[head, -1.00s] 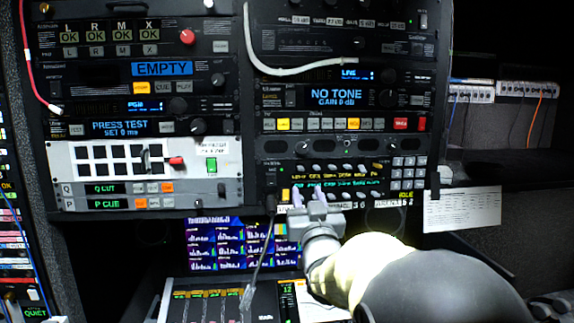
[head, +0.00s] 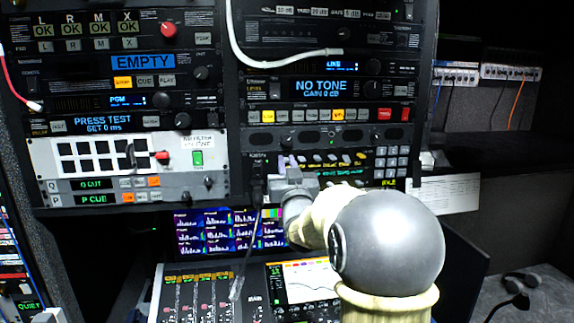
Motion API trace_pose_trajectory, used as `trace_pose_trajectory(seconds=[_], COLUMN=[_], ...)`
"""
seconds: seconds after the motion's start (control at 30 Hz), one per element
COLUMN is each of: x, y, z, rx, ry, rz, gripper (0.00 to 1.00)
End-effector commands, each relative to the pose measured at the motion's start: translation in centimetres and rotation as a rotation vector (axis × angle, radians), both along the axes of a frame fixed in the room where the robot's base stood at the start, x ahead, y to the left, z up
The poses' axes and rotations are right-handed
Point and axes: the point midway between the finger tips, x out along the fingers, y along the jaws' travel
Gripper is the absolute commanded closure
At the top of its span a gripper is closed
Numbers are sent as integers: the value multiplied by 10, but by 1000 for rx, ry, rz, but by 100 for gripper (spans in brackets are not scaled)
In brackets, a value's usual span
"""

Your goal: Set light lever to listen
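An intercom panel (head: 348,172) sits low in the right rack, with rows of small pale and yellow levers above and below a lit yellow and green text strip. I cannot tell which one is the light lever, and the word "listen" is not readable. My gripper (head: 288,162) is at the left end of this panel, its pale fingertips pointing up and in toward it. The fingertips are small and close together. I cannot tell whether they touch or hold a lever. My gripper hides the panel's lower left part.
A grey keypad (head: 391,162) is at the panel's right end. A dark cable (head: 257,190) hangs just left of my gripper. Below are a monitor (head: 215,230) and a fader desk (head: 205,290). A paper sheet (head: 445,195) hangs at right.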

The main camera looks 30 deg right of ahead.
Motion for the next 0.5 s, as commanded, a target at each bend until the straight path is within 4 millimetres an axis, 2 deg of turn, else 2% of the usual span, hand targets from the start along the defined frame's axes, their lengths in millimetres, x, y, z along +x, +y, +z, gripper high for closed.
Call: trace_pose_trajectory(seconds=[0.03, 0.07, 0.5], x=[0, 0, -1], y=[0, 0, 0], z=[0, 0, 7], rx=[0, 0, 20], ry=[0, 0, 79], rz=[0, 0, -1], gripper=[96, 100, 100])
